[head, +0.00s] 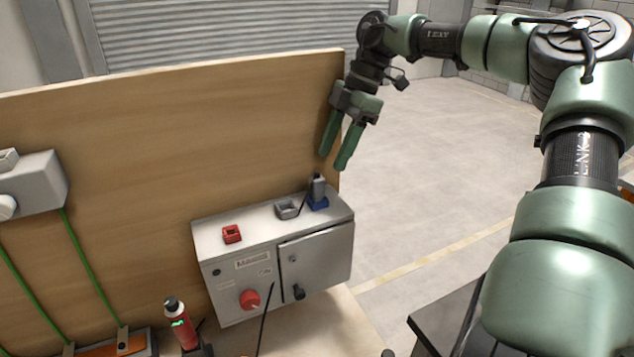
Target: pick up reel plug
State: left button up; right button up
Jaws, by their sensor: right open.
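A dark grey plug (318,187) stands upright in a blue socket (318,202) on top of the grey control box, at its right end. It looks like the reel plug, but no reel shows beside it. My left gripper is out of view.
The grey control box (236,281) also has a grey socket (288,209) and a red socket (232,233) on top. A wooden board (180,130) rises behind it. A red bottle (182,326) stands at front left. Open floor (430,180) lies to the right.

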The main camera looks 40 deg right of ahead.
aim_at(317, 189)
jog(key=p+x, duration=0.1)
jog(key=x, duration=0.1)
jog(key=a+p+x, duration=0.1)
jog(key=x, duration=0.2)
jog(key=shift+w+a, duration=0.15)
jog(key=shift+w, duration=0.05)
grip_shut()
